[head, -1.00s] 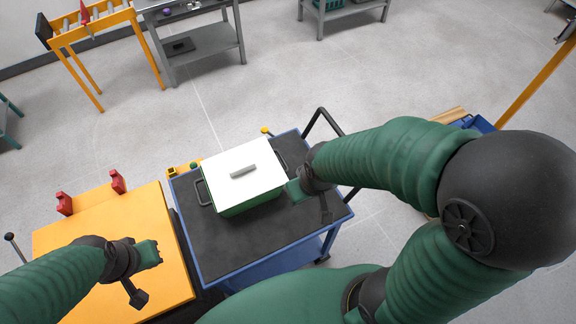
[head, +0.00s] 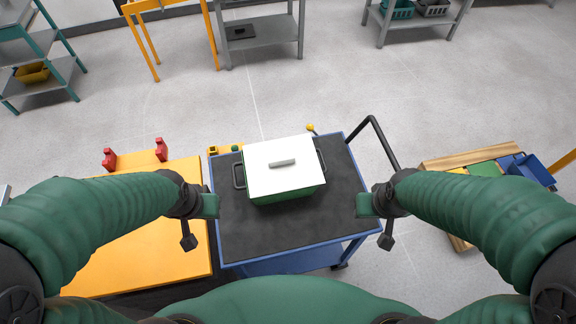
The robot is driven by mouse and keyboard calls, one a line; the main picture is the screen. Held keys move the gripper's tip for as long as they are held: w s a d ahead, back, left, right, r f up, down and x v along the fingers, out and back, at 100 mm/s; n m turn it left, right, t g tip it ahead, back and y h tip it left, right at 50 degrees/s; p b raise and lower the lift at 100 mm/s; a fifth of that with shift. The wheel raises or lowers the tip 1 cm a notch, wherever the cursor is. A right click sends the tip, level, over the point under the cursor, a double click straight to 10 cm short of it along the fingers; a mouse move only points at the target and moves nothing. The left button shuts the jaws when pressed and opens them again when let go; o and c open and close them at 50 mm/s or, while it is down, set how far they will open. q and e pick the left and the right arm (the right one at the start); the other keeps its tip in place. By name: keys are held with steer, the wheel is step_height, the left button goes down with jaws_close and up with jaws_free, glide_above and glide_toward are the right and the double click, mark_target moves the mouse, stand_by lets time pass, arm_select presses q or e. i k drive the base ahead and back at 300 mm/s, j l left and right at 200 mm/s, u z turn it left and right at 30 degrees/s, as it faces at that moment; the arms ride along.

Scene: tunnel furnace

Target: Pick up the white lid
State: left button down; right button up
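The white lid (head: 270,172) lies flat on a green box (head: 288,198) and has a grey bar handle (head: 282,163) on its top. The box has dark side handles and stands on the black top of a blue cart (head: 290,228). My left gripper (head: 211,206) is left of the box, near the cart's left edge. My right gripper (head: 366,205) is right of the box, near the cart's right edge. Both are apart from the lid. Their fingers are too small to tell open from shut.
A yellow table (head: 150,250) with red brackets (head: 161,150) adjoins the cart on the left. The cart's black push handle (head: 374,135) rises at the right. A wooden crate (head: 455,158) with blue bins stands farther right. Grey shelves (head: 262,32) are at the back; the floor between is clear.

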mark_target(286, 164)
steer(key=l+u, duration=0.2)
steer(key=u, duration=0.3)
steer(key=l+u, duration=0.2)
steer(key=u, duration=0.3)
steer(key=l+u, duration=0.2)
steer(key=u, duration=0.3)
steer(key=k+j, duration=0.05)
